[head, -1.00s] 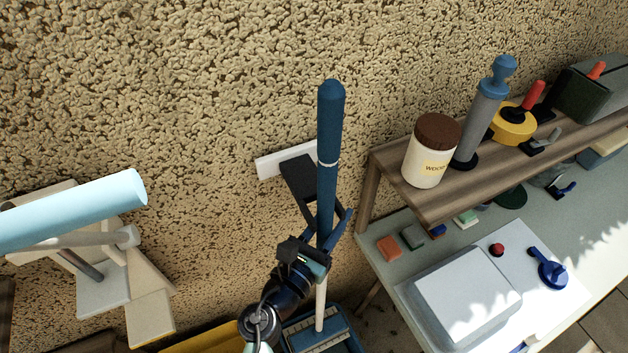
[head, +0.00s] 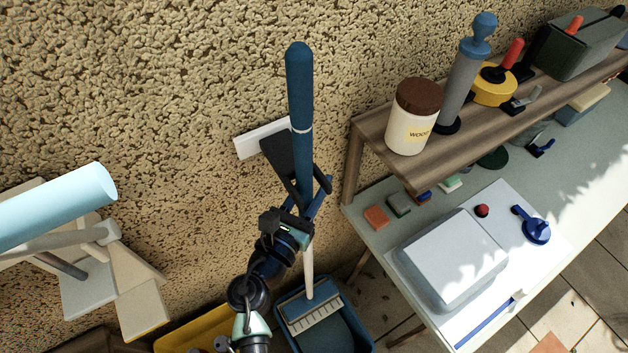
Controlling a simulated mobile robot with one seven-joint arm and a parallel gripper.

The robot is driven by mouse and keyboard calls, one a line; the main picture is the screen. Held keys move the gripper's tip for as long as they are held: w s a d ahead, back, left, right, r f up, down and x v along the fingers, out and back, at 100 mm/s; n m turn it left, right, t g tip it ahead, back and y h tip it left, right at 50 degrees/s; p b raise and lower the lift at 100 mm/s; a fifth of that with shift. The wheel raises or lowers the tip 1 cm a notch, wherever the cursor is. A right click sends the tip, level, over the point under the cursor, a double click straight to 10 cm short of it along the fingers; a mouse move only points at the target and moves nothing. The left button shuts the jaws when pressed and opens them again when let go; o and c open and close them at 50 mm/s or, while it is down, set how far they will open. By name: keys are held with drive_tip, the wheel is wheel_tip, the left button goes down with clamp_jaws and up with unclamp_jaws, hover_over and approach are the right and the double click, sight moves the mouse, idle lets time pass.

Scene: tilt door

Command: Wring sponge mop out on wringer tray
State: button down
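The mop's dark blue handle (head: 300,95) stands nearly upright in front of the wall, with a pale lower shaft (head: 309,270) running down.
A yellow container (head: 195,330) is left of the bucket. On the right stands a bench (head: 385,240) with a white box-like machine (head: 452,258) and a shelf (head: 375,140) holding a jar (head: 413,115). A light blue cylinder (head: 60,205) juts in at left.

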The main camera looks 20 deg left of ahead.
drive_tip(key=shift+f+b, duration=2.6)
drive_tip(key=shift+f, duration=0.35)
drive_tip(key=shift+f+b, duration=0.55)
drive_tip(key=shift+f, duration=0.1)
drive_tip(key=shift+s+f+b, duration=0.1)
drive_tip(key=shift+f+b, duration=0.55)
drive_tip(key=shift+f, duration=0.6)
idle(1.5)
drive_tip(key=shift+r, duration=0.1)
wheel_tip(320, 180, up, 7)
drive_tip(key=p, duration=0.6)
drive_tip(key=shift+r+p, duration=0.2)
drive_tip(key=shift+p, duration=0.2)
